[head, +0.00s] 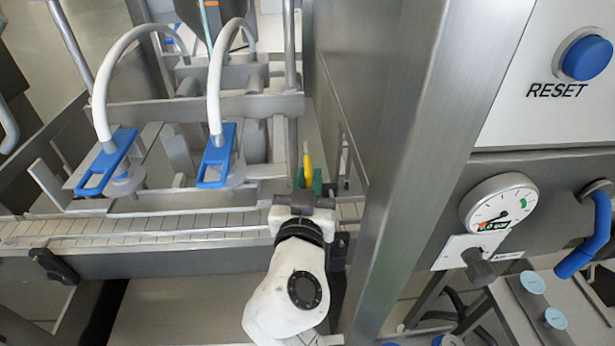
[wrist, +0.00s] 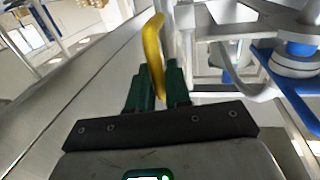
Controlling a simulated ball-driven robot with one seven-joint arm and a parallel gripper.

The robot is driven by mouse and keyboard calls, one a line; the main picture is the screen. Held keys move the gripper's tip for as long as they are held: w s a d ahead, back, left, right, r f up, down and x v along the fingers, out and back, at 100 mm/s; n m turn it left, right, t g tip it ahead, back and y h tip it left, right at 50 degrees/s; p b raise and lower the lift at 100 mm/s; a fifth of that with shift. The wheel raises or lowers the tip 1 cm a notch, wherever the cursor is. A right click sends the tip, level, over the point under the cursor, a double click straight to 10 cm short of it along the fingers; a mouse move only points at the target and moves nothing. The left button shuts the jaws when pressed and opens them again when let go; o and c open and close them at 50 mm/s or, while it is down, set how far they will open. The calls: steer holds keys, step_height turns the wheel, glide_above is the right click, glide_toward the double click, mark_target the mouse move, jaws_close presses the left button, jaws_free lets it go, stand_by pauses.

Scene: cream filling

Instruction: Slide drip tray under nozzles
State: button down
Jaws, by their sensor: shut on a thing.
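My gripper (head: 308,180) has green fingers and is shut on a yellow handle (head: 307,158), just beyond the conveyor's right part. In the wrist view the yellow handle (wrist: 153,48) stands up between the green fingers (wrist: 157,88). I cannot tell whether this handle belongs to the drip tray; no tray shows clearly. Two nozzles with blue levers, one at left (head: 112,160) and one in the middle (head: 217,157), hang from white hoses, left of my gripper. A blue nozzle part (wrist: 303,45) shows at the right of the wrist view.
The slatted conveyor (head: 130,228) runs across in front of the nozzles. A steel post (head: 412,170) rises close to the right of my arm. A panel with a blue reset button (head: 586,57) and a gauge (head: 500,205) stands farther right.

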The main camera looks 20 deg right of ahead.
steer(key=shift+s+r, duration=0.1)
steer(key=c, duration=1.2)
jaws_free()
steer(key=shift+s+a, duration=0.15)
steer(key=shift+c, duration=0.2)
steer(key=b+v, duration=0.3)
steer(key=v, duration=0.7)
steer(key=shift+s+a, duration=0.15)
steer(key=shift+s, duration=0.15)
